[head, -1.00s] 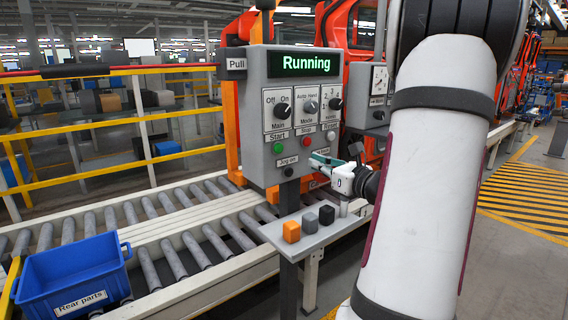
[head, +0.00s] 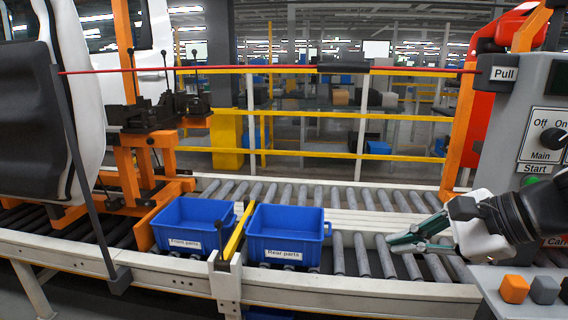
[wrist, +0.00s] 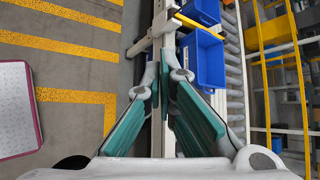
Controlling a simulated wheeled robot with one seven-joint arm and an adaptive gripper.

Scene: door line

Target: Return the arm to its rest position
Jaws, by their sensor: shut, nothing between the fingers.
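My gripper (head: 415,238) is at the right of the head view, over the roller conveyor, in front of the control panel (head: 535,130). Its green-padded fingers point left toward the blue bins and hold nothing. In the wrist view the gripper (wrist: 166,85) points along the conveyor's pale edge, with its finger pads on both sides of the lower middle. My arm enters from the right edge of the head view; most of it is out of frame.
The Rear parts bin (head: 285,250) and Front parts bin (head: 187,237) stand on the conveyor, with a yellow bar (head: 238,228) between them. Orange, grey and black blocks (head: 514,289) sit on a shelf below the panel. A red pull cord (head: 220,70) runs behind. Striped floor (wrist: 75,95) lies beside the conveyor.

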